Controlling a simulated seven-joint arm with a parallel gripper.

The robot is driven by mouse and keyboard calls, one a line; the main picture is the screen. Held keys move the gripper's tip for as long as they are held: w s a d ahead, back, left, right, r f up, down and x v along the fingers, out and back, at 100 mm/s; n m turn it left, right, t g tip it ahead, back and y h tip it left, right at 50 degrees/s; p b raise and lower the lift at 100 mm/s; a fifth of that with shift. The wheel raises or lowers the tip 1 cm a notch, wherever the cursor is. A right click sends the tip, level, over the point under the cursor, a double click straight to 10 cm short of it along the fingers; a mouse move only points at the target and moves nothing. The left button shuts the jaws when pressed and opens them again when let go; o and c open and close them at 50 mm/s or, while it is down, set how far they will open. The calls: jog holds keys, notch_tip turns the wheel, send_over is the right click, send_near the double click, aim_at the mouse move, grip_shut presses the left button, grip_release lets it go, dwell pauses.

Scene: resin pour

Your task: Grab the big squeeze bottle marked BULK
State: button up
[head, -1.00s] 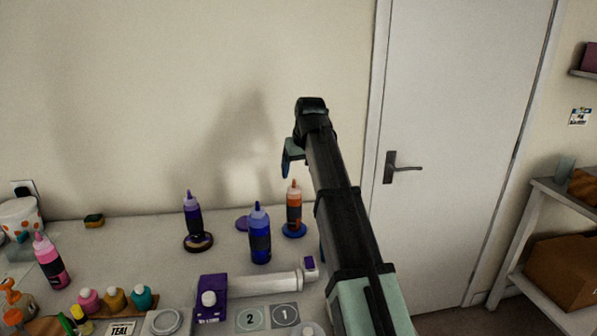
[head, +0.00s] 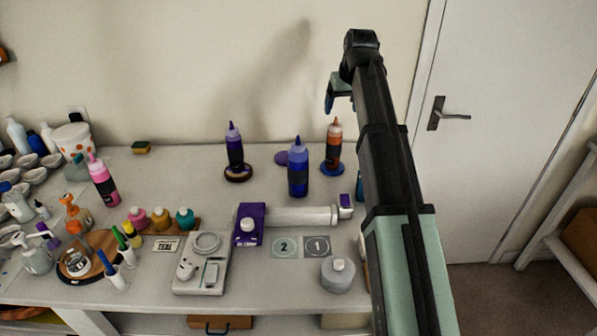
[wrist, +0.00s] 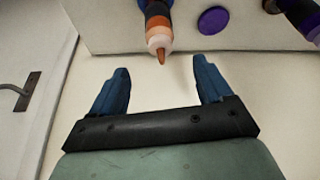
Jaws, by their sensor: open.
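Several squeeze bottles stand on the table. A blue one (head: 298,172) is in the middle, a dark purple one (head: 235,150) is behind it to the left, and an orange one (head: 334,150) is behind it to the right. A pink one (head: 102,182) stands at the left. I cannot read BULK on any of them. My gripper (head: 334,95) is open and empty, raised above the back right of the table. In the wrist view my fingers (wrist: 160,76) are apart, with the orange bottle's tip (wrist: 160,55) beyond them.
A white cylinder (head: 300,215) with purple ends lies in front of the blue bottle. Mats marked 2 (head: 284,248) and 1 (head: 317,247) and a grey jar (head: 338,274) are nearer the front. Small bottles and cups crowd the left. The wall (head: 200,60) rises behind.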

jog(key=shift+o, duration=0.5)
jog(key=shift+o, duration=1)
